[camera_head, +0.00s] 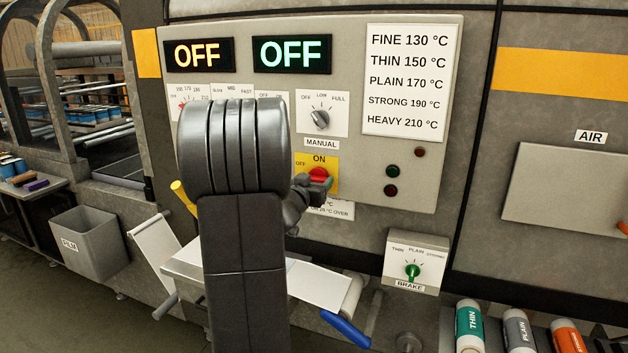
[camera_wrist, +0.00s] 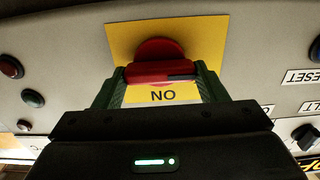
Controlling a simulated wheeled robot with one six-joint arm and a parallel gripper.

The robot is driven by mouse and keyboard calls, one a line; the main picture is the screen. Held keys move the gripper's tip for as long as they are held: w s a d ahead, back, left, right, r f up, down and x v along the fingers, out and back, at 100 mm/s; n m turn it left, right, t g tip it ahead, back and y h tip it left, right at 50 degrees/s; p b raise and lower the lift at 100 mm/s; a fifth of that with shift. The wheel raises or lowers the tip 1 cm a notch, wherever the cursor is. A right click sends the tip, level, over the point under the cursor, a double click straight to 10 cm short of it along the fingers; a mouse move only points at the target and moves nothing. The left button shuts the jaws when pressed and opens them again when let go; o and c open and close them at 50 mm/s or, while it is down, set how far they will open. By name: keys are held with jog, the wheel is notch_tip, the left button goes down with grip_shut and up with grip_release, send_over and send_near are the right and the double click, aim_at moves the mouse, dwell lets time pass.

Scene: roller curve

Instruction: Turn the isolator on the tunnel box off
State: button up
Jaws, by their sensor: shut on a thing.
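The isolator is a red rotary knob (camera_head: 318,173) on a yellow plate (camera_head: 331,161) low on the grey tunnel box (camera_head: 450,90). The plate reads ON above the knob and OFF to its left. In the wrist view the red handle (camera_wrist: 150,72) lies across the picture, with a dark mark on its right end; ON appears upside down below it. My gripper (camera_wrist: 160,78) has its green fingers at both ends of the handle, shut on it. In the head view my gripper (camera_head: 320,184) is partly behind my arm. Both displays (camera_head: 199,55) (camera_head: 292,54) read OFF.
A BRAKE dial box (camera_head: 413,265) and a blue-handled roller (camera_head: 345,328) are below. My arm hides part of the panel's left side.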

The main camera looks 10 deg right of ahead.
jog(key=o, duration=1)
jog(key=b+v, duration=0.1)
jog(key=v, duration=1.3)
jog(key=shift+w+d, duration=0.1)
jog(key=shift+w, duration=0.05)
jog(key=x, duration=1.3)
jog(key=shift+w+d, duration=0.2)
jog(key=shift+p, duration=0.3)
